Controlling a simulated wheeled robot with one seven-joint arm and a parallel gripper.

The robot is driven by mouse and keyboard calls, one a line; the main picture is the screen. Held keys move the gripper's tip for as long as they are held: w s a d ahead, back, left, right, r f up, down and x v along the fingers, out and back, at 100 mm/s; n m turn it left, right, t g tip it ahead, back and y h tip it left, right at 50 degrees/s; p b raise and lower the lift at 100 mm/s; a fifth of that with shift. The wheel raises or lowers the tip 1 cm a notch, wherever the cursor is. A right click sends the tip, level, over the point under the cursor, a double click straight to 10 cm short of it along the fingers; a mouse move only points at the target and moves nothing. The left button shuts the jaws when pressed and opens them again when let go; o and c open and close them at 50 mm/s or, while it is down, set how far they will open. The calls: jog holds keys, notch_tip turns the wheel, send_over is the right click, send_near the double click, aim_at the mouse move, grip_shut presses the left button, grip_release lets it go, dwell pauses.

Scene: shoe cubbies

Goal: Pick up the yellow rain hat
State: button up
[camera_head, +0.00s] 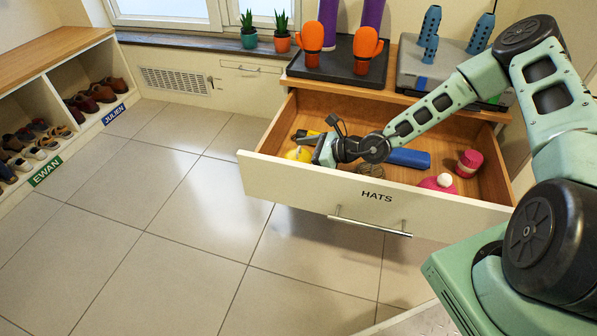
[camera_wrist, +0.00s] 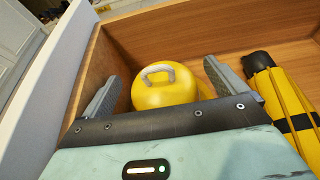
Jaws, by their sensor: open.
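The yellow rain hat (camera_head: 292,153) lies in the left end of the open drawer labelled HATS, mostly hidden behind my gripper in the head view. In the wrist view the yellow hat (camera_wrist: 165,92) is a rounded dome with a grey loop on top. My gripper (camera_head: 315,145) reaches into the drawer at the hat. In the wrist view my gripper (camera_wrist: 162,85) is open, with one finger on each side of the hat. The lower part of the hat is hidden by the gripper body.
A yellow and black folded umbrella (camera_wrist: 285,105) lies right of the hat. The drawer (camera_head: 300,180) also holds a blue item (camera_head: 409,158), a pink and red item (camera_head: 468,163) and a pink hat with a white pompom (camera_head: 440,183). The drawer walls stand close to my gripper.

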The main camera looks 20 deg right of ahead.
jog(key=shift+x, duration=1.2)
jog(key=c, duration=1.3)
jog(key=shift+r, duration=0.1)
